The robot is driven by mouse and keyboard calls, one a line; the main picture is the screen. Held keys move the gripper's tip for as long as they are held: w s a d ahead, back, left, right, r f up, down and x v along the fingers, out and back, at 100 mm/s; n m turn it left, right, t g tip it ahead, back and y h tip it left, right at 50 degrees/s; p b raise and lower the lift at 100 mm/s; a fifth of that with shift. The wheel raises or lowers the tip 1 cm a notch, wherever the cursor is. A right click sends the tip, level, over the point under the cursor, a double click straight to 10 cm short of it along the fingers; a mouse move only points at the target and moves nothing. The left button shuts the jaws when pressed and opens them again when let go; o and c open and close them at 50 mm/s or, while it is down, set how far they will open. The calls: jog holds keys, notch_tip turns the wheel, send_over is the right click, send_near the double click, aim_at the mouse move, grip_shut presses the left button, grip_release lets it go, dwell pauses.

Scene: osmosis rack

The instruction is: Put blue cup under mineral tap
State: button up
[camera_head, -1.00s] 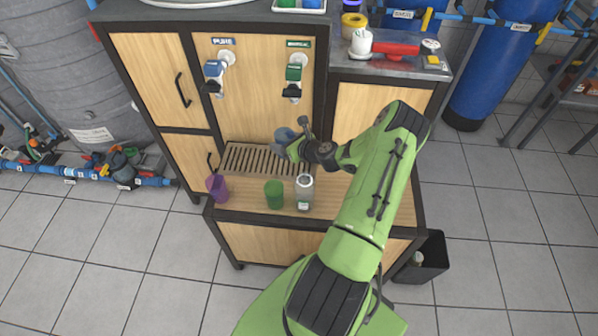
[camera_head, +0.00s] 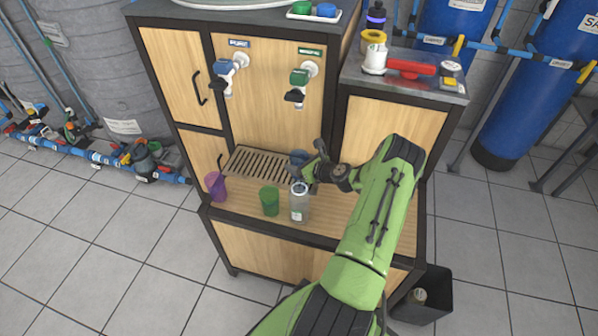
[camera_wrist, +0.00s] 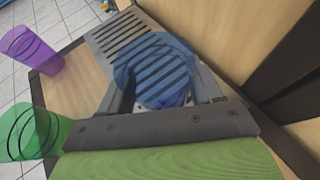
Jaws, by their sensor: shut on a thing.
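My gripper (camera_head: 309,172) is shut on the blue cup (camera_wrist: 150,68), with a finger on each side of it in the wrist view. In the head view the blue cup (camera_head: 298,160) shows only in part, at the right end of the slatted drip grate (camera_head: 258,166). I cannot tell whether it touches the grate. The mineral tap (camera_head: 299,80), with a green body, black lever and green label, is on the wooden panel above the cup. A second tap (camera_head: 226,75), with a blue body and blue label, is to its left.
The grate's left part is bare. A cabinet (camera_head: 388,125) rises to the right.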

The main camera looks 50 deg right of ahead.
notch_tip(320, 180, down, 2)
jog(key=shift+f, duration=0.1)
jog(key=o, duration=1)
